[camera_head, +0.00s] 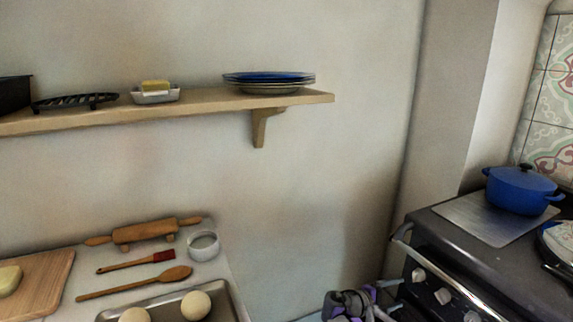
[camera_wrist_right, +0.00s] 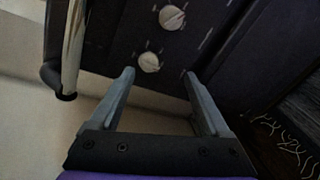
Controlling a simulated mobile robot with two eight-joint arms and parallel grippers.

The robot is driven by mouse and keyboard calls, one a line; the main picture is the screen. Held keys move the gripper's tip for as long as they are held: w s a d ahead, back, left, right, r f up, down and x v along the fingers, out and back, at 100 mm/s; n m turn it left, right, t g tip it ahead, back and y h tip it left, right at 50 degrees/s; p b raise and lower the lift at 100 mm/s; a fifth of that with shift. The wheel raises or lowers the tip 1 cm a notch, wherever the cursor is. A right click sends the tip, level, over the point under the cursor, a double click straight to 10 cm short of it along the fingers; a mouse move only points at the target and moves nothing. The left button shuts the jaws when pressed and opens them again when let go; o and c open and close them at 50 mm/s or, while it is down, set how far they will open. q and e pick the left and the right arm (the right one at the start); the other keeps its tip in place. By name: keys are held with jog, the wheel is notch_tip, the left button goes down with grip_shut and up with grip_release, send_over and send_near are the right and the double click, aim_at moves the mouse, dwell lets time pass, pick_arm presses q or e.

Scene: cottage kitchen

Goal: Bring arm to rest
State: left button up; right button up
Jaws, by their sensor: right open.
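My right gripper (camera_head: 384,298) is at the bottom of the head view, in the gap between the counter and the stove. In the right wrist view my right gripper (camera_wrist_right: 158,80) is open, with two grey fingers apart and nothing between them. Its fingers point toward the stove front (camera_wrist_right: 110,45) with its pale knobs (camera_wrist_right: 149,62). I cannot tell whether it touches the stove. My left gripper is in neither view.
The black stove (camera_head: 440,240) has a front rail (camera_head: 401,233) close to my right gripper. A blue pot (camera_head: 521,190) stands on it. The counter at left holds a rolling pin (camera_head: 145,232), wooden spoon (camera_head: 135,283) and metal tray (camera_head: 165,306). A wall shelf (camera_head: 200,105) holds plates (camera_head: 268,80).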

jog(key=s+a+f+m+y, duration=0.1)
jog(key=s+a+m+y, duration=0.35)
jog(key=s, duration=0.95)
jog(key=s+a+f+m+g+y, duration=0.1)
jog(key=s+a+y, duration=0.5)
jog(key=s, duration=0.8)
jog(key=s+a+f+m+y, duration=0.1)
jog(key=s+a+m+y, duration=0.4)
jog(key=s, duration=0.9)
pick_arm(q)
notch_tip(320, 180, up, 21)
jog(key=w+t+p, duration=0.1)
jog(key=p, duration=1.7)
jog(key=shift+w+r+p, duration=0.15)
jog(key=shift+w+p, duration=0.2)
jog(key=shift+p, duration=0.05)
pick_arm(e)
notch_tip(320, 180, up, 22)
jog(key=w+a+n+h, duration=0.1)
jog(key=w, duration=0.1)
jog(key=shift+a+n+t, duration=0.2)
jog(key=shift+n+t, duration=0.1)
jog(key=shift+n, duration=0.05)
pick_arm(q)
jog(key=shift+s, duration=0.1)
pick_arm(e)
jog(key=shift+s+f, duration=0.1)
